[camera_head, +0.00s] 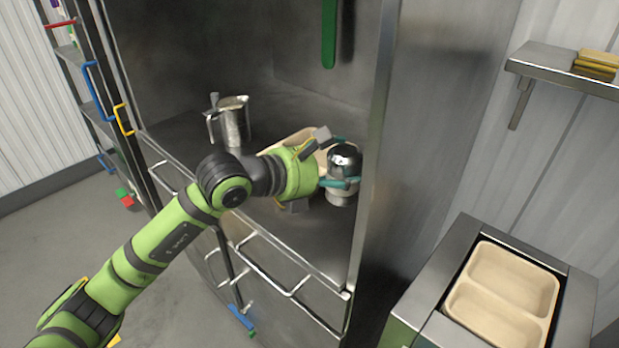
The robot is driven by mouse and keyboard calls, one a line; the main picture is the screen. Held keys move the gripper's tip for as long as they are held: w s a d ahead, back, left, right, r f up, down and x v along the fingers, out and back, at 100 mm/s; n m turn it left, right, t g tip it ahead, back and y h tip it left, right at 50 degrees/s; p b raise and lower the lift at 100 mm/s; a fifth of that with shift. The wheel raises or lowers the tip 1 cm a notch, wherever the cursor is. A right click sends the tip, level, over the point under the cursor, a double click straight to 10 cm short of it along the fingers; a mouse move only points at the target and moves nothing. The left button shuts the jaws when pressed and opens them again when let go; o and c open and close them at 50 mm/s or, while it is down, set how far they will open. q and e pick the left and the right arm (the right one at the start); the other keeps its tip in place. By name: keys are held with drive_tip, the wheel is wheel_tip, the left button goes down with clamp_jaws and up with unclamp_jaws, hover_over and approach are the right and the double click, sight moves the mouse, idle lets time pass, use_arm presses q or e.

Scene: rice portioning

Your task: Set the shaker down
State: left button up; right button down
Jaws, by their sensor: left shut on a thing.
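The shaker (345,160) is a silver metal container with a rounded shiny top. It stands upright at the right side of the steel cabinet's shelf (183,133), near the right wall. My left gripper (340,163) is shut on the shaker, with its teal fingertips around the upper body. The shaker's base appears at or very close to the shelf surface; I cannot tell whether it touches. My right gripper is not in view.
A metal jug (234,122) stands at the left of the shelf. A beige tray (290,143) lies partly hidden behind my left gripper. A green handle hangs above (329,35). A two-compartment beige tray (512,280) sits in a steel stand at lower right.

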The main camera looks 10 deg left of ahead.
use_arm(q)
wheel_tip(320, 180, down, 4)
drive_tip(key=shift+f, duration=0.1)
wheel_tip(320, 180, down, 4)
drive_tip(key=shift+r+p, duration=0.15)
drive_tip(key=shift+p, duration=0.35)
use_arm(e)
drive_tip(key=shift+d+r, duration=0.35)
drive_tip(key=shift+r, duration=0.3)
use_arm(q)
drive_tip(key=shift+s+f, duration=0.1)
drive_tip(key=shift+f, duration=0.1)
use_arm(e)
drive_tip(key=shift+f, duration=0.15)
use_arm(q)
drive_tip(key=o, duration=1.1)
